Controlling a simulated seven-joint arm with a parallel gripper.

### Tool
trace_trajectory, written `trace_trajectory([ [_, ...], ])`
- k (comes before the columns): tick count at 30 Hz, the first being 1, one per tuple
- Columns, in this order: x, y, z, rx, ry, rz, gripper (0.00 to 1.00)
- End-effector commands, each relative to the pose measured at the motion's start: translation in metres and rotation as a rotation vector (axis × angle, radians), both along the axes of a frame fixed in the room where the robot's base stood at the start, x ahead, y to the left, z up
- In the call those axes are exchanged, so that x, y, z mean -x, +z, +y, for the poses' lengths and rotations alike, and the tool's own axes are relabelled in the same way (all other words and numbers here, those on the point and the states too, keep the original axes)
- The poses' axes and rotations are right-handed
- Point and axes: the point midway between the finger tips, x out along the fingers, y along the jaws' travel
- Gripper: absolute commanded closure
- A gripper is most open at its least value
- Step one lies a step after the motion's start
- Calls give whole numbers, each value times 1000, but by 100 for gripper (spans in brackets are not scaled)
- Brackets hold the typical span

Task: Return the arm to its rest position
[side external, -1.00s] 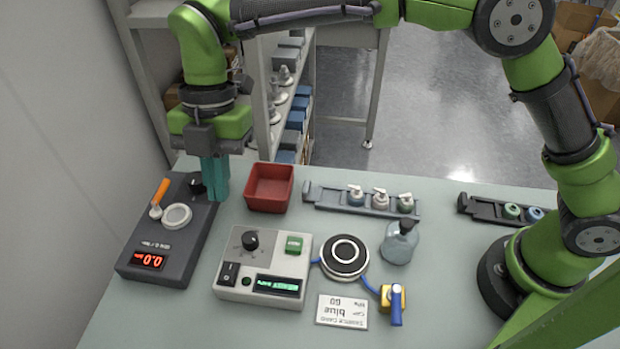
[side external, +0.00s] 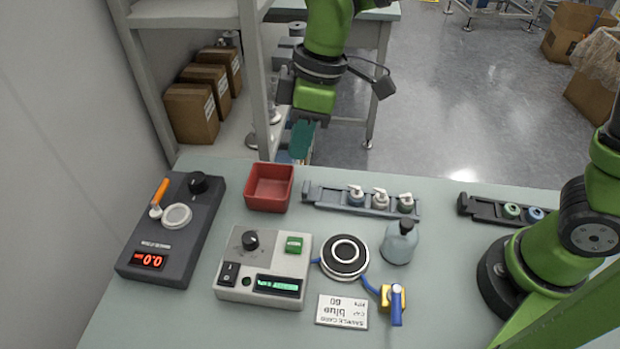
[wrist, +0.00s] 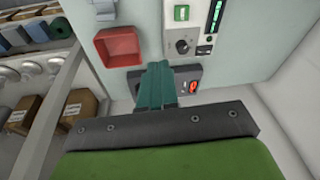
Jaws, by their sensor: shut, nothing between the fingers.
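My gripper (side external: 300,158) has teal fingers and hangs above the far edge of the table, behind the red bin (side external: 269,188) in the side view. In the wrist view its fingers (wrist: 157,88) are together with nothing between them. My arm rises out of the top of the side view, and its base stands at the right of the table.
On the table (side external: 420,300) are a dark scale (side external: 165,235), a grey control box (side external: 262,268), a round black pad (side external: 344,257), a bottle (side external: 399,243), a pump-cap rack (side external: 335,200), a second rack (side external: 480,209) and a card (side external: 342,311). Shelving (side external: 255,90) stands close behind.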

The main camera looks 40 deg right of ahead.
Motion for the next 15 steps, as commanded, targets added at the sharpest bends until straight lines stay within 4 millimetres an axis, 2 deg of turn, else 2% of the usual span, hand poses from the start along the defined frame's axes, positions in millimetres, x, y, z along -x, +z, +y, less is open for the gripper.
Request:
trace_trajectory([
  [1,7,9,-26,-17,-155,-18,100],
  [6,36,23,-99,-112,-637,-56,100],
  [12,78,27,-166,-266,-1063,-114,100],
  [15,96,27,-187,-327,-1166,-150,100],
])
